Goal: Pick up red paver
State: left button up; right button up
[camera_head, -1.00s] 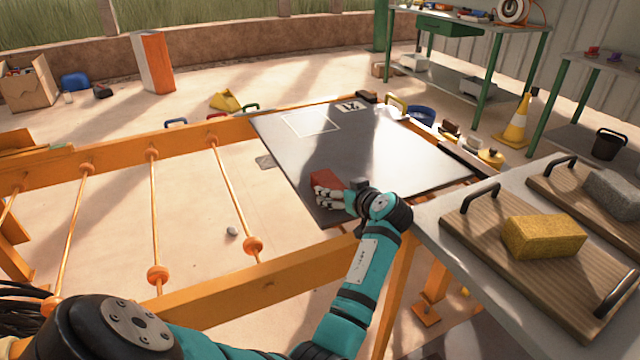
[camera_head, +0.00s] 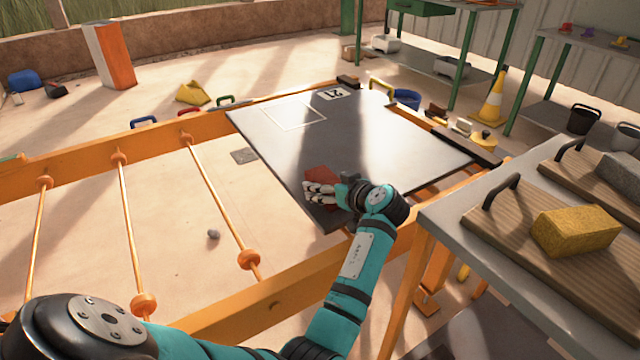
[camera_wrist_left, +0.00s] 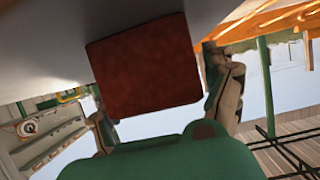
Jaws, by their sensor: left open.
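The red paver (camera_head: 321,178) lies on the dark plate (camera_head: 400,150), near the plate's front left edge. My left gripper (camera_head: 318,192) is at the paver, its pale fingers low against the near side. In the left wrist view the red paver (camera_wrist_left: 146,64) fills the upper middle, between the two fingers of my left gripper (camera_wrist_left: 165,100). The fingers stand apart, one at each side of the paver; a gap shows at the right finger. Contact at the left finger cannot be told. My right gripper is not in view.
An orange frame (camera_head: 205,313) with thin rods borders the plate. A grey table (camera_head: 440,222) on the right bears wooden boards and a yellow paver (camera_head: 576,230). The plate beyond the red paver is clear, with a white outlined square and a number mark.

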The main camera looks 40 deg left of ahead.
pick_arm(q)
jog(key=shift+d+r, duration=0.1)
jog(key=shift+d, duration=0.05)
jog(key=shift+c, duration=1)
grip_shut()
jog(key=shift+r, duration=0.1)
jog(key=shift+r, duration=0.15)
